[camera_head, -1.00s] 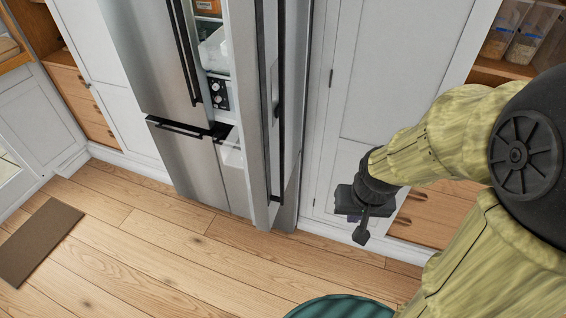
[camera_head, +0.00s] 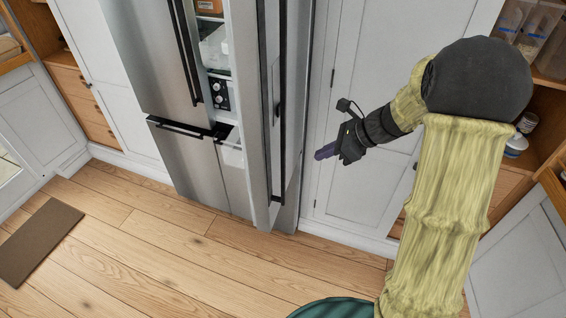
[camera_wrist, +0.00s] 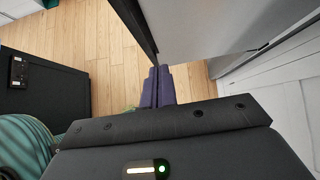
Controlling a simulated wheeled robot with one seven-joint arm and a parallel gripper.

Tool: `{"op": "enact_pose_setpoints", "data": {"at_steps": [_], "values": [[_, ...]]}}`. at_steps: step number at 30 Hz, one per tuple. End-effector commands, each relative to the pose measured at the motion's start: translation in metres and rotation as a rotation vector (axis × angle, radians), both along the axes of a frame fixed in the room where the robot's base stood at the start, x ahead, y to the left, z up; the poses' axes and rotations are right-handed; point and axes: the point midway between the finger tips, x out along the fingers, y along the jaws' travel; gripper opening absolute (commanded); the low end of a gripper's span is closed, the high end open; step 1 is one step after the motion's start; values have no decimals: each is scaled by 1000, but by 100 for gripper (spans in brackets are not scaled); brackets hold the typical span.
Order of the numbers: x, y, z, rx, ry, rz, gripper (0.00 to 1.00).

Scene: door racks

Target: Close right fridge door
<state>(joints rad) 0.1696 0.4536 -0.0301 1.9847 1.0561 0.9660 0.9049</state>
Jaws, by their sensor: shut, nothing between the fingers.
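The right fridge door (camera_head: 271,120) stands swung open, seen nearly edge-on in the head view, with a long black vertical handle (camera_head: 283,100) on its right-facing side. Its grey outer face (camera_wrist: 200,25) fills the upper middle of the wrist view, with the dark handle bar (camera_wrist: 136,22) beside it. My gripper (camera_head: 321,155) is to the right of the door, level with its lower half and pointing left toward it. In the wrist view its purple fingers (camera_wrist: 158,85) are together and hold nothing. A small gap shows between the fingertips and the door in the head view.
The left fridge door (camera_head: 150,60) is closed. Fridge shelves with containers (camera_head: 215,50) show through the opening. A tall white cabinet (camera_head: 390,80) stands right of the fridge. A brown mat (camera_head: 38,240) lies on the wood floor, which is otherwise clear in front.

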Motion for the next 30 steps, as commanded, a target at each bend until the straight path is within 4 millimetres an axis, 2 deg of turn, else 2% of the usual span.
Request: {"op": "enact_pose_setpoints", "data": {"at_steps": [5,11,25,30], "values": [[0,2,-2,-1,0,3,0],[3,15,-15,-1,3,6,0],[18,71,-72,-3,4,5,0],[26,96,-68,-3,-1,6,0]]}}
